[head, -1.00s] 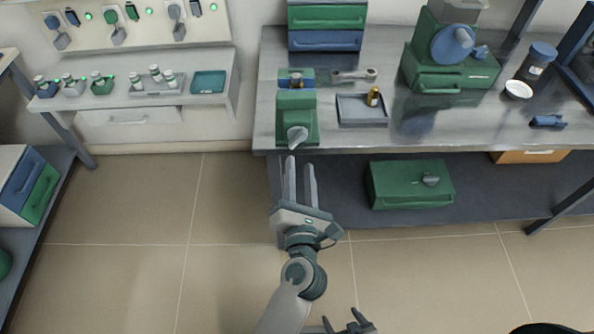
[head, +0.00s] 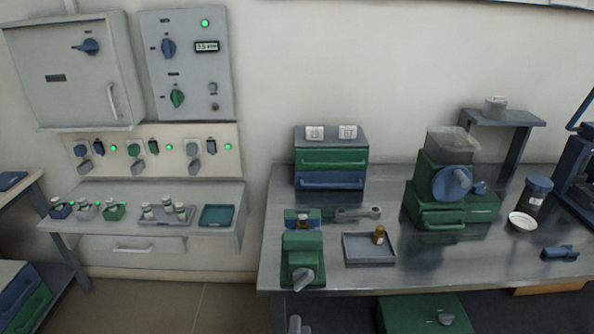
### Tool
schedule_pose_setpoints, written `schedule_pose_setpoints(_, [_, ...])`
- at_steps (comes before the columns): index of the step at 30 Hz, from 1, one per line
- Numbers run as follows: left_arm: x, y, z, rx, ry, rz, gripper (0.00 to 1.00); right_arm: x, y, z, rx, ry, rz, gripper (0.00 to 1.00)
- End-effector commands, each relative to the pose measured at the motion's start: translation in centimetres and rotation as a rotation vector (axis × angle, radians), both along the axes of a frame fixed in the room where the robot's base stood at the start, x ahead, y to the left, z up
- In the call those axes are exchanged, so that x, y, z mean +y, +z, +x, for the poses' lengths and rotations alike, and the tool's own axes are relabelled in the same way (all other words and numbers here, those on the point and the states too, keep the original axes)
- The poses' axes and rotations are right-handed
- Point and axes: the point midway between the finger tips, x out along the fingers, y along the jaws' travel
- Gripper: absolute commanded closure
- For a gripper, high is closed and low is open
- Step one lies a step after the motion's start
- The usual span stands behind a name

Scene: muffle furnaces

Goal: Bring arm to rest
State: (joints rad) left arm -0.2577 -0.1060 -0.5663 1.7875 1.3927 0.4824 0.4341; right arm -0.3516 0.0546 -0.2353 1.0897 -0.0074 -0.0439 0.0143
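Only the fingertips of my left gripper (head: 300,325) show, at the bottom edge of the head view. They are in front of the bench's front edge, below the green device with a grey knob (head: 302,262). The fingers look parted, with nothing seen between them. The rest of the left arm is out of the frame. My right gripper is not in view.
The metal bench (head: 480,262) holds a grey tray (head: 367,252) with a small amber bottle (head: 379,235), a drawer stack (head: 331,160) and a green machine (head: 450,195). A wall shelf (head: 215,194) with small vials is at left. Floor shows at lower left.

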Motion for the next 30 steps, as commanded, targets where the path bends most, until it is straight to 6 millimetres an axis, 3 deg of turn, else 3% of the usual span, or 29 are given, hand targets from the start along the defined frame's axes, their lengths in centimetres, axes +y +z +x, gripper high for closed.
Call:
schedule_pose_setpoints(1, [0.3, -2.3, -0.3, 0.006, -0.020, 0.125, 0.70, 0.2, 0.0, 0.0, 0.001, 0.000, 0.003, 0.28])
schedule_pose_setpoints(5, [1.0, -8.3, -1.3, 0.020, -0.099, 0.477, 0.70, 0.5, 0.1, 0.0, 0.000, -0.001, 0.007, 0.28])
schedule_pose_setpoints(11, [3.1, -19.6, -4.8, 0.079, -0.291, 1.007, 0.70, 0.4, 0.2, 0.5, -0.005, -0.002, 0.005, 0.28])
schedule_pose_setpoints(15, [5.7, -27.2, -8.3, 0.130, -0.455, 1.324, 0.70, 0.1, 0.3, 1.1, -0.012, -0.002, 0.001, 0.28])
schedule_pose_setpoints(21, [10.7, -36.6, -14.6, 0.207, -0.714, 1.690, 0.70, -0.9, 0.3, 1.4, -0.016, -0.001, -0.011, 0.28])
schedule_pose_setpoints(25, [13.9, -40.7, -18.2, 0.241, -0.861, 1.855, 0.70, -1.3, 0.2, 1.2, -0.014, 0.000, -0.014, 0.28])
schedule_pose_setpoints(30, [16.4, -43.3, -21.1, 0.266, -0.977, 1.965, 0.70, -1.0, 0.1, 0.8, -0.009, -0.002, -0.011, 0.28])
